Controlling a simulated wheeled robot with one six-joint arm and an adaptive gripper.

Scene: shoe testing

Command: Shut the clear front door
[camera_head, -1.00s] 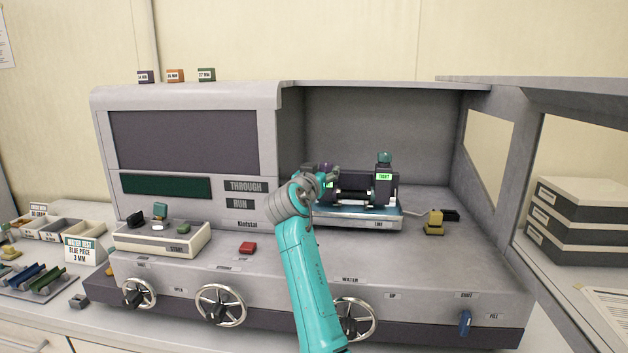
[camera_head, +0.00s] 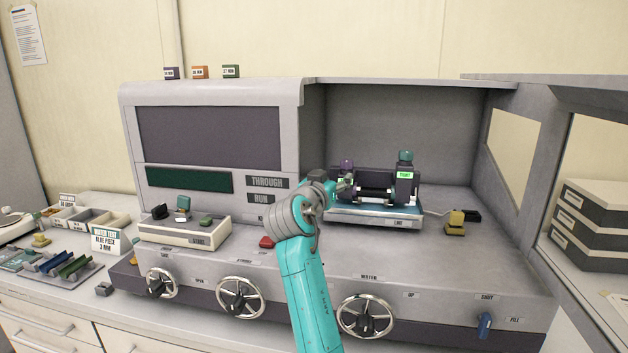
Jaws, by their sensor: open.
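The clear front door (camera_head: 553,165) stands swung open at the right edge of the machine. Its grey frame surrounds a clear pane, and boxes show through it. The right and lower parts of the door run out of the picture. The machine's chamber (camera_head: 400,125) is open at the front. My gripper (camera_head: 345,186) is open in front of the chamber, close to the left end of the clamp fixture (camera_head: 376,192), well left of the door. My wrist hides part of the gripper, and I cannot tell whether it touches the fixture.
A yellow-and-black piece (camera_head: 455,222) sits on the deck right of the fixture. Handwheels (camera_head: 366,316) and a blue lever (camera_head: 485,325) project from the machine's front. Stacked boxes (camera_head: 592,225) stand beyond the door. The deck right of the fixture is mostly clear.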

